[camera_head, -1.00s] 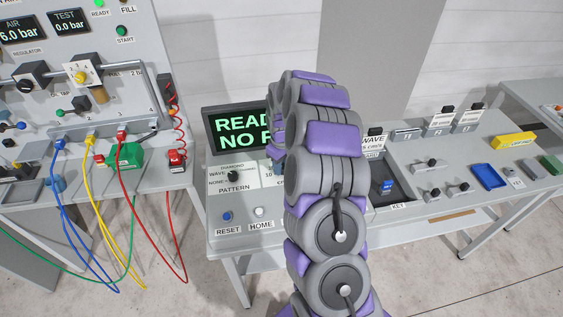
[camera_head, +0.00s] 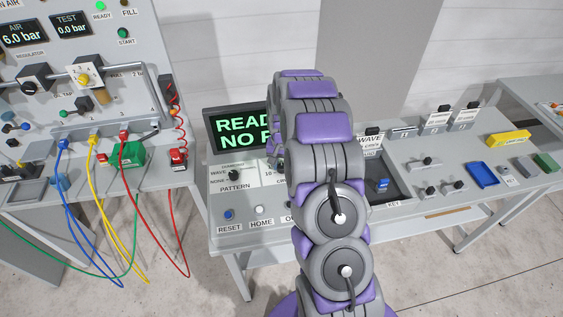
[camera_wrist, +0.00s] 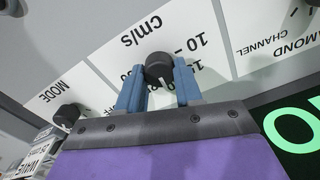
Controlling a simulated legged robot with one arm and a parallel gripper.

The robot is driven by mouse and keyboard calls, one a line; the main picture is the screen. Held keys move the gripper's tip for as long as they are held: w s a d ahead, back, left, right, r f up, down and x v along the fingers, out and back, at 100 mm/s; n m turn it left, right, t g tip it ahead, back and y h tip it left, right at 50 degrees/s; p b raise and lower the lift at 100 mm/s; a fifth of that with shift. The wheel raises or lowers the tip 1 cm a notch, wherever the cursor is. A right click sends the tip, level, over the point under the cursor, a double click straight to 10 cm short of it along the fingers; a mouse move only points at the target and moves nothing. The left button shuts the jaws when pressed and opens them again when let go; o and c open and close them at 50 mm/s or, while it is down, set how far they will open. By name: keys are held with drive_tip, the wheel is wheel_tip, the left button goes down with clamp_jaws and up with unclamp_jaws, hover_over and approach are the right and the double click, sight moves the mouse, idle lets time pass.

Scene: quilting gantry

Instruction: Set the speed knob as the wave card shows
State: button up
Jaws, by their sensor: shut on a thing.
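The speed knob (camera_wrist: 158,66) is black and sits on a white label strip marked "cm/s", with "10" beside it, in the wrist view. My gripper (camera_wrist: 158,84) has its two blue fingers on either side of the knob, shut on it. A pale mark shows at the knob's near edge, but I cannot tell its exact setting. In the head view my arm hides the knob and the gripper.
The display (camera_head: 238,131) reads "READ… NO P…", partly covered by my arm. The pattern knob (camera_head: 234,174) is left of my arm, above the RESET button (camera_head: 229,214). Another knob (camera_wrist: 68,115) sits near "MODE". Hoses hang from the left panel (camera_head: 90,100).

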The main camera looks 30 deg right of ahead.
sight(282, 164)
drive_tip(key=m, duration=0.3)
drive_tip(key=shift+w+d+r+m+p, duration=0.1)
drive_tip(key=shift+w+r+m+p, duration=0.1)
drive_tip(key=shift+m+p, duration=0.2)
drive_tip(key=shift+s+m+p, duration=0.1)
drive_tip(key=shift+m+p, duration=0.2)
drive_tip(key=shift+m, duration=1.7)
drive_tip(key=o, duration=1)
drive_tip(key=shift+s+f, duration=0.1)
drive_tip(key=shift+f, duration=0.05)
drive_tip(key=shift+o, duration=0.2)
wheel_tip(282, 164, up, 17)
drive_tip(key=shift+p, duration=0.45)
